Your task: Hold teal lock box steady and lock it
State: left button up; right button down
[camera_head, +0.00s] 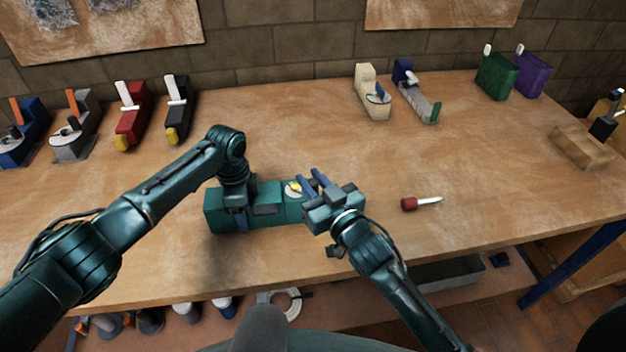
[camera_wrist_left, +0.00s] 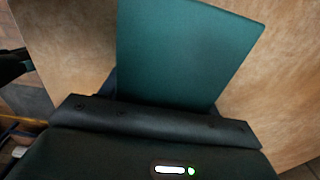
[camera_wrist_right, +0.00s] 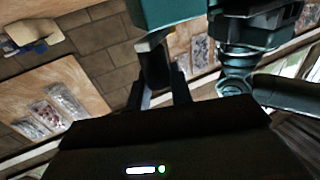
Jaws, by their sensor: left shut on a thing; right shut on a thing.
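The teal lock box (camera_head: 222,215) lies on the workbench in the head view, with a pale round dial and a yellow knob (camera_head: 291,187) on top near its right end. My left gripper (camera_head: 240,208) comes down over the box's left part and is shut on its body. The box's teal face (camera_wrist_left: 185,55) fills the middle of the left wrist view. My right gripper (camera_head: 308,178) is at the dial end, its fingers beside the yellow knob. It is shut on what seems to be this knob; the contact is hard to see. Part of the box (camera_wrist_right: 165,12) shows in the right wrist view.
A red-handled screwdriver (camera_head: 422,203) lies right of the box. Several similar lock devices stand along the back left, including a red one (camera_head: 131,127). A cream one (camera_head: 372,93) and a green box (camera_head: 497,77) stand at the back. The bench between is clear.

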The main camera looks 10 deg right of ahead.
jog(key=shift+a+r, duration=0.1)
jog(key=shift+r, duration=0.05)
jog(key=c, duration=1.3)
grip_release()
jog(key=shift+o, duration=0.2)
jog(key=shift+s, duration=0.1)
jog(key=v, duration=1.2)
